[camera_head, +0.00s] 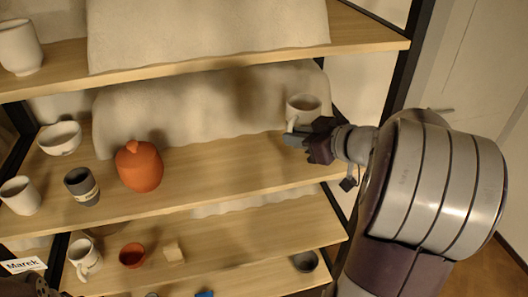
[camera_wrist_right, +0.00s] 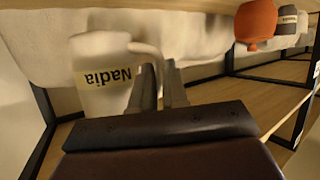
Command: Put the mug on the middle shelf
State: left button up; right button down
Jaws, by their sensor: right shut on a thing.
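A white mug (camera_head: 303,107) is at the right end of the middle shelf (camera_head: 225,170), in front of a pale cloth-like panel. In the right wrist view the picture is upside down, and the mug (camera_wrist_right: 98,58) carries a label reading "Nadia". My right gripper (camera_head: 293,138) reaches in from the right and is shut on the mug's handle. Its two dark fingers (camera_wrist_right: 163,82) stand close together at the handle. The mug looks upright; I cannot tell whether its base touches the board.
On the middle shelf's left part stand an orange jar (camera_head: 139,167), a dark banded cup (camera_head: 82,187), a white cup (camera_head: 20,195) and a white bowl (camera_head: 60,138). The upper shelf (camera_head: 250,48) runs above. A post (camera_head: 405,60) stands right. The board between jar and mug is clear.

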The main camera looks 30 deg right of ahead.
jog(key=w+a+f, duration=0.1)
jog(key=f, duration=0.1)
jog(key=w+a+f, duration=0.1)
jog(key=f, duration=0.1)
jog(key=w+a+f, duration=0.1)
jog(key=a+f, duration=0.1)
jog(key=f, duration=0.1)
jog(key=shift+w, duration=0.35)
jog(key=shift+a, duration=0.25)
jog(key=c, duration=1.1)
grip_release()
jog(key=shift+d+f, duration=0.1)
jog(key=shift+c, duration=0.2)
jog(key=shift+r, duration=0.3)
jog(key=v, duration=1.2)
jog(key=shift+b, duration=0.3)
